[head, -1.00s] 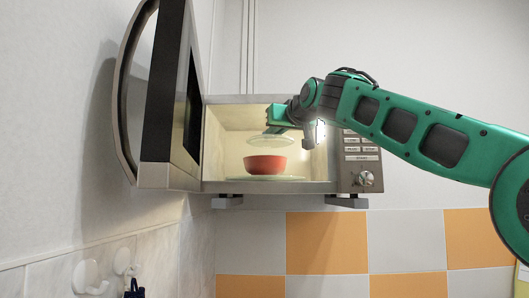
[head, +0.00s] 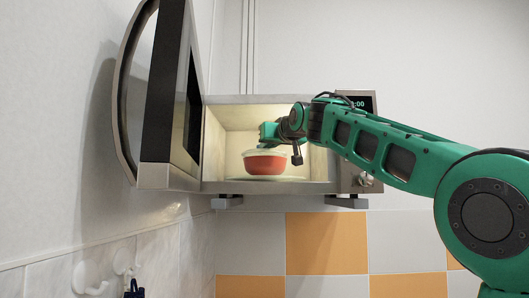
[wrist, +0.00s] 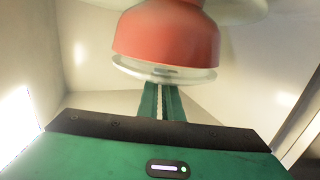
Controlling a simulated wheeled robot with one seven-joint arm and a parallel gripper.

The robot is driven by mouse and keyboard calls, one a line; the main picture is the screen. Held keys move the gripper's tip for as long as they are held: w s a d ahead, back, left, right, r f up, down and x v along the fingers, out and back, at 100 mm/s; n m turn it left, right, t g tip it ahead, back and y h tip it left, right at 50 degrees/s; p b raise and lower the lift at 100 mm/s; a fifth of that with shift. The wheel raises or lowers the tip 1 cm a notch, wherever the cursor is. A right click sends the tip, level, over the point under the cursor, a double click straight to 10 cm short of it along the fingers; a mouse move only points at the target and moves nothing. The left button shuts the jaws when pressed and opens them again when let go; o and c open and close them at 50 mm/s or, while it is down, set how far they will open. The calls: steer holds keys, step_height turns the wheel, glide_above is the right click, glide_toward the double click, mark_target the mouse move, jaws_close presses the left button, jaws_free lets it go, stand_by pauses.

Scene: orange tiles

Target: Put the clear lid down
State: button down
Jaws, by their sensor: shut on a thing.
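The clear lid (head: 258,152) lies level across the top of a red bowl (head: 265,165) inside the open microwave. My gripper (head: 268,136) is above the bowl, shut on the lid's top. In the wrist view the lid (wrist: 205,74) shows as a clear disc right at the rim of the red bowl (wrist: 165,38), and my gripper's fingers (wrist: 163,90) meet at its middle. The lid looks in touch with the rim, but I cannot tell whether it fully rests there.
The bowl stands on a glass turntable (head: 292,178) in the microwave (head: 330,187). Its door (head: 165,100) hangs open on the left. The cavity walls are close around my gripper. Hooks (head: 90,276) are on the wall at lower left.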

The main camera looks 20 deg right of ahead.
steer(key=shift+f, duration=0.25)
steer(key=c, duration=1.9)
jaws_free()
steer(key=shift+c, duration=0.2)
steer(key=shift+s+r, duration=0.1)
steer(key=shift+s, duration=0.15)
steer(key=s, duration=1.1)
steer(key=shift+s+d+r, duration=0.3)
steer(key=shift+d, duration=0.15)
